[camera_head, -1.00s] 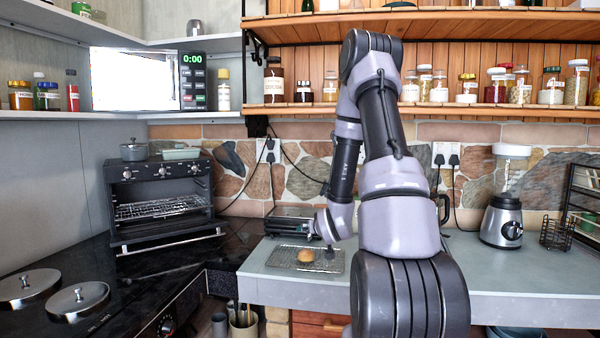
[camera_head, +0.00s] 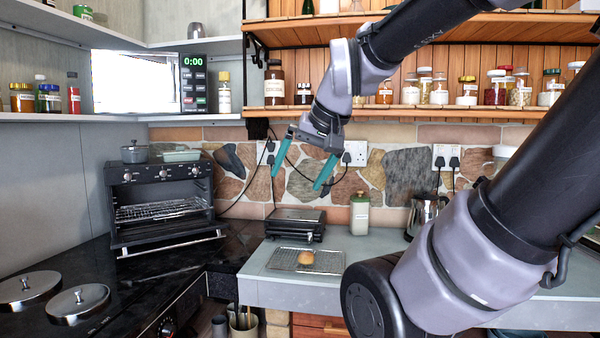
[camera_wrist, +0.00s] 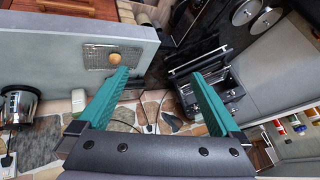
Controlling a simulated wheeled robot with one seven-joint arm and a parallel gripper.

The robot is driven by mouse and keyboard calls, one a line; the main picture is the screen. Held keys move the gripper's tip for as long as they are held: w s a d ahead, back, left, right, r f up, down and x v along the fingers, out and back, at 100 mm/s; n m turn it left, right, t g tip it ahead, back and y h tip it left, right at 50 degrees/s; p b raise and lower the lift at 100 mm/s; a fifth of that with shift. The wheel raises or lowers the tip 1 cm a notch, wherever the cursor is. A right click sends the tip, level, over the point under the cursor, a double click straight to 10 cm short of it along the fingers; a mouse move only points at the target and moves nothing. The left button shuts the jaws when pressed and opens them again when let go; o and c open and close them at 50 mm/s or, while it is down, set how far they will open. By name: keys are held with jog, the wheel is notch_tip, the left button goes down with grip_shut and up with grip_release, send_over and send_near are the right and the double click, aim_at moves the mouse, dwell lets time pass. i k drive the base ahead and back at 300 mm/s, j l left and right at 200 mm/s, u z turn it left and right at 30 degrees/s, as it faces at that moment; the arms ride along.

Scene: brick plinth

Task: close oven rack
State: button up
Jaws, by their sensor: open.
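The black toaster oven (camera_head: 160,171) stands in the back left corner of the dark counter, its door lowered open at the front. Its wire rack (camera_head: 165,209) shows inside the opening, reaching forward toward the door. The oven also shows in the wrist view (camera_wrist: 208,88) at right of centre. My gripper (camera_head: 296,182) has teal fingers and is open and empty, pointing down in the air above the grey counter, to the right of the oven and apart from it. In the wrist view my fingers (camera_wrist: 165,80) are spread wide with nothing between them.
A wire tray (camera_head: 285,264) with a bun (camera_head: 306,257) lies on the grey counter (camera_head: 400,248). A dark press grill (camera_head: 296,222) sits behind it. A pot (camera_head: 134,152) and a green dish (camera_head: 182,155) stand on the oven. Shelves with jars hang above.

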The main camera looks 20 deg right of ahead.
aim_at(195, 198)
jog(key=i+j, duration=0.1)
jog(key=i, duration=0.35)
jog(key=i+j, duration=0.1)
jog(key=i, duration=0.35)
